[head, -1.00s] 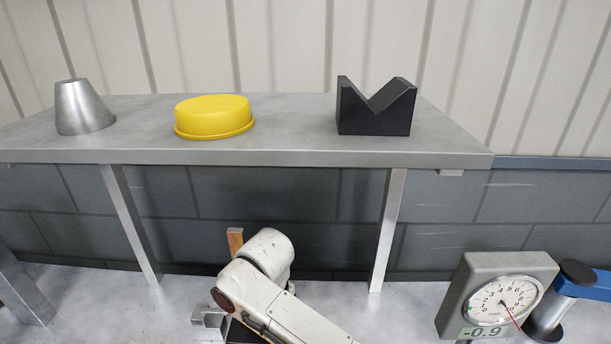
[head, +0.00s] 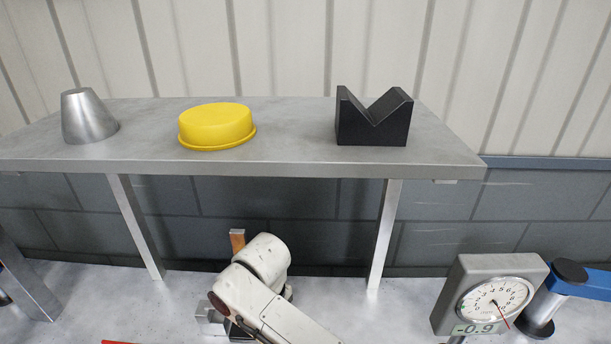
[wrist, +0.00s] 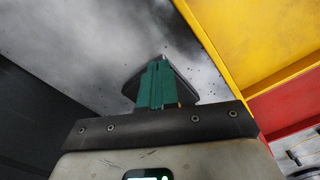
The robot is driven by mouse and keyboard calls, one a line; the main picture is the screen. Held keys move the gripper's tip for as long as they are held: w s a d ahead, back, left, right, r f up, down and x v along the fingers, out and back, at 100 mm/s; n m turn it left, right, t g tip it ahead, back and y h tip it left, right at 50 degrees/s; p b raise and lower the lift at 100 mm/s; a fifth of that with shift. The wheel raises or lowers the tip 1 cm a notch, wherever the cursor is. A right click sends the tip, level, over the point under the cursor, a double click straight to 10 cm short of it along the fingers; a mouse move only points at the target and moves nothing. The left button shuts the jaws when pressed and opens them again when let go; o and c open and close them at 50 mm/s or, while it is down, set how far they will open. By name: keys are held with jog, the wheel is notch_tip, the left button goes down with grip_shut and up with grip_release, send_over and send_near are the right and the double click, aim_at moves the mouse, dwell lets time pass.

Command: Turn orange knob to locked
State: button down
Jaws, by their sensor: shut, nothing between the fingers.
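No orange knob can be made out for certain in either view. My gripper (wrist: 157,88) shows in the wrist view with its green fingers together and nothing between them. A dark flat shape lies behind the fingertips; I cannot tell what it is or whether they touch it. In the head view my white arm reaches in at the bottom centre. A small orange-brown piece (head: 237,240) stands up behind the arm, its lower part hidden.
A grey table (head: 270,170) carries a metal cone (head: 88,118), a yellow round pan (head: 217,127) and a black V-block (head: 372,120). A dial gauge (head: 492,300) stands at lower right. In the wrist view, yellow (wrist: 250,35) and red (wrist: 285,108) surfaces are close on the right.

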jog(key=shift+a+r+p, duration=0.15)
jog(key=shift+r+p, duration=0.1)
jog(key=shift+p, duration=0.2)
jog(key=shift+s, duration=0.3)
jog(key=shift+d+r+p, duration=0.15)
jog(key=shift+r, duration=1.25)
jog(key=shift+d+r+p, duration=0.15)
jog(key=shift+r, duration=1.25)
